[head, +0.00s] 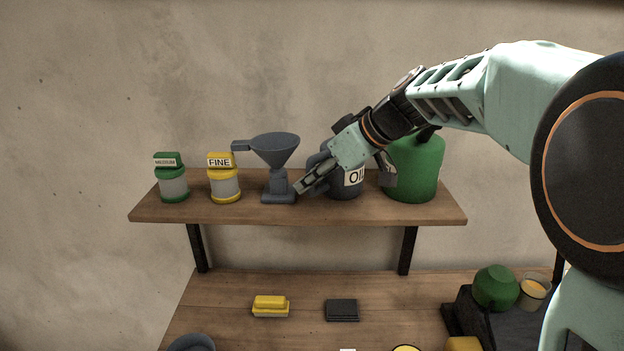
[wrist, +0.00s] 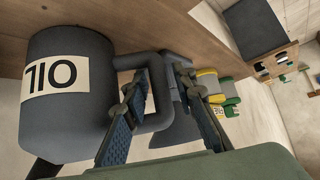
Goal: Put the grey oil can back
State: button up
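The grey oil can (head: 346,190) with a white OIL label stands upright on the wooden shelf (head: 230,213), between the grey funnel (head: 276,150) and a green can (head: 418,170). In the wrist view the oil can (wrist: 65,115) appears upside down, its base against the shelf board (wrist: 120,20). My gripper (head: 310,185) is at the handle side of the can and partly covers it in the head view. In the wrist view my gripper (wrist: 163,92) has its fingers apart, one on each side of the can's handle (wrist: 157,80), with gaps showing.
A yellow FINE jar (head: 224,185) and a green MEDIUM jar (head: 173,186) stand left of the funnel. Below, the bench holds a yellow-topped block (head: 271,306), a dark block (head: 342,310), and a green round thing (head: 496,287) beside a glass (head: 533,291). The shelf's front strip is clear.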

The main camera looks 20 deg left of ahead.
jog(key=shift+o, duration=0.2)
jog(key=shift+r, duration=0.1)
jog(key=shift+d+r, duration=0.1)
jog(key=shift+r, duration=0.05)
jog(key=b+v, duration=0.1)
jog(key=v, duration=1)
jog(key=shift+r, duration=0.25)
jog(key=shift+s+d, duration=0.1)
jog(key=shift+d, duration=0.05)
